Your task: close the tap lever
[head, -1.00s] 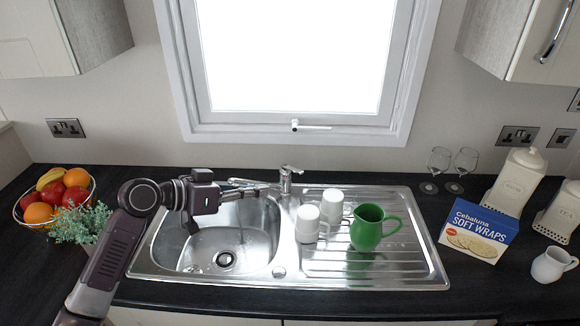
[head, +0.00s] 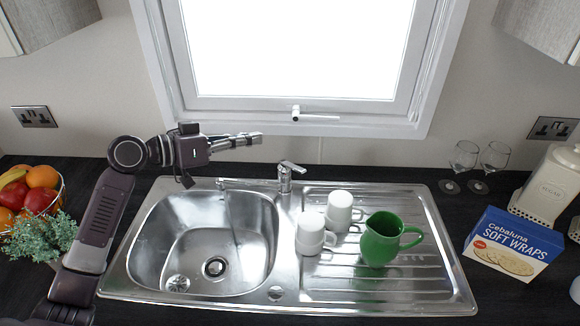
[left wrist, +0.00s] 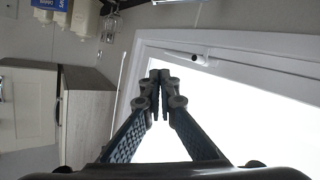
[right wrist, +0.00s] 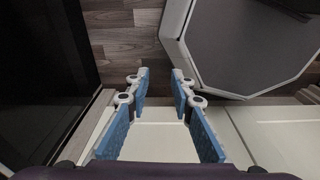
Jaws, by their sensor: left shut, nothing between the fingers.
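The chrome tap (head: 284,182) stands upright at the back edge of the sink, its spout reaching left over the basin. Its lever (head: 293,166) sits on top, tilted up and pointing right. A thin streak, apparently running water, shows below the spout. My left gripper (head: 260,138) is shut and empty, above and left of the lever, apart from it. In the left wrist view the left fingertips (left wrist: 159,78) meet in front of the window; the tap is not in that view. My right gripper (right wrist: 160,76) is open and empty, over a cabinet and floor area.
The steel sink (head: 120,284) has two white mugs (head: 312,232) and a green jug (head: 380,240) on its drainboard. A wraps box (head: 513,243) and wine glasses (head: 463,160) stand at right. A fruit bowl and plant (head: 42,237) stand at left. The window handle (head: 315,117) is above the tap.

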